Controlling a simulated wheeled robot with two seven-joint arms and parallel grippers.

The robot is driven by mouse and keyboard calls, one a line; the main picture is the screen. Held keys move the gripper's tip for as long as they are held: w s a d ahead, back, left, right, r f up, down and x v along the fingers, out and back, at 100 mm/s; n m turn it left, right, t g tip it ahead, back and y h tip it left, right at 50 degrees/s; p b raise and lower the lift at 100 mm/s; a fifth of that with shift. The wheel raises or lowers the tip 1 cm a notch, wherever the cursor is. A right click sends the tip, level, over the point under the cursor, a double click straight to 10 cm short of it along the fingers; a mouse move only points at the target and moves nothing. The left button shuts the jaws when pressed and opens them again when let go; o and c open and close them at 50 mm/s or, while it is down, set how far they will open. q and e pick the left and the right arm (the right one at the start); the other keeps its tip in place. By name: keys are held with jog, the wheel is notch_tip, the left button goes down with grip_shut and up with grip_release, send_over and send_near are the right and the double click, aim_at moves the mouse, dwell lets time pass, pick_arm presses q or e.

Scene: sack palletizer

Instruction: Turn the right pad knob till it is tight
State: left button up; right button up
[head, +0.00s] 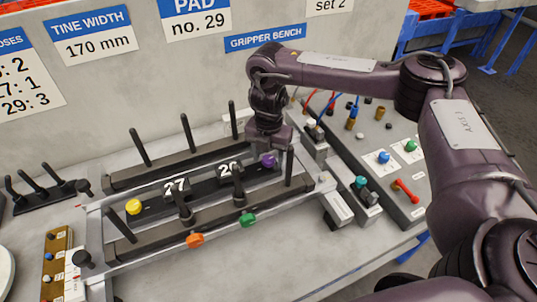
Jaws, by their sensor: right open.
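The gripper bench frame (123,253) lies on the table with two dark rails and several upright black pegs. A purple knob (268,160) is at the right end of the middle bar, a yellow knob (133,207) at its left end. An orange knob (195,240) and a green knob (247,220) sit on the front rail. Which one is the right pad knob is not labelled. My right gripper (270,150) is open, pointing down at the purple knob; its fingers partly hide the knob, and contact cannot be told. My left gripper is not in view.
Number plates 27 (175,187) and 29 (228,168) stand on the middle bar. A grey panel (398,165) with coloured knobs and a red lever (405,191) is at right. A black peg rack (40,192) is at left. The front right tabletop is clear.

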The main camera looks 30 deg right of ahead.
aim_at(269, 159)
jog(key=shift+r+p, duration=0.3)
jog(key=shift+r, duration=3.55)
